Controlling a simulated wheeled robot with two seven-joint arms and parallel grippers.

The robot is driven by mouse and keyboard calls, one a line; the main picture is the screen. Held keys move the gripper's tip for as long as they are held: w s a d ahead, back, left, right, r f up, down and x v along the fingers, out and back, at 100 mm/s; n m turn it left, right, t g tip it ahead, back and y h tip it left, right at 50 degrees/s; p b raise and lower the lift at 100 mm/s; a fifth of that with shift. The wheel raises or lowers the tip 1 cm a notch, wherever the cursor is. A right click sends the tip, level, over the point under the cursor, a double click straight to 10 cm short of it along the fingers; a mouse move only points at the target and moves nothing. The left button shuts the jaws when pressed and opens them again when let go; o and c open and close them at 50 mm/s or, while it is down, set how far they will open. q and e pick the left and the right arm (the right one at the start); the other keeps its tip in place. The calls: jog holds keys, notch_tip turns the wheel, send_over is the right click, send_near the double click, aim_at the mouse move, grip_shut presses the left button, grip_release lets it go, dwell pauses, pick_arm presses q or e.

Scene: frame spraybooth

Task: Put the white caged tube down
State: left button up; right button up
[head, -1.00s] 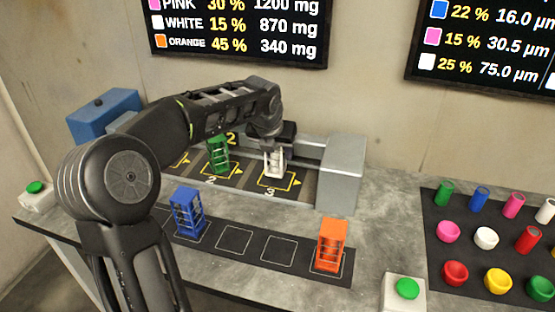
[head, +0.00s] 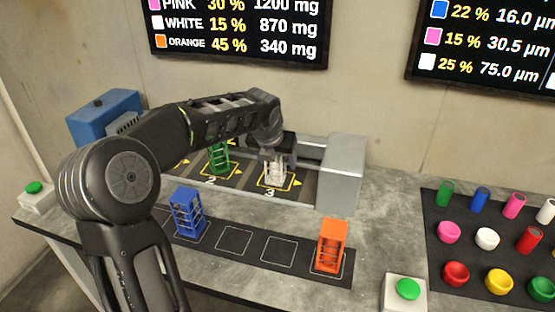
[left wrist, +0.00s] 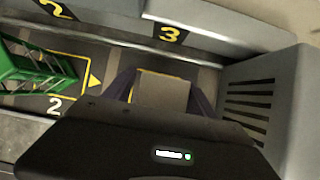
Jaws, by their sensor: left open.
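The white caged tube (head: 276,174) stands upright on the yellow-outlined square marked 3 (head: 291,184) in the grey bay at the back of the bench. My left gripper (head: 275,158) is right above and around its top, with jaws open. In the left wrist view the fingers (left wrist: 163,92) show either side of a pale block-like top, and the dark gripper body hides the rest of the tube. My right gripper is not in view.
A green caged tube (head: 218,158) stands on square 2, left of the white one. A grey housing (head: 341,172) stands close on the right. Blue (head: 187,212) and orange (head: 331,246) caged tubes stand on the black strip in front, with empty squares between.

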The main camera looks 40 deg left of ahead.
pick_arm(q)
jog(key=v, duration=1.2)
jog(key=shift+p, duration=0.35)
jog(key=shift+f, duration=0.15)
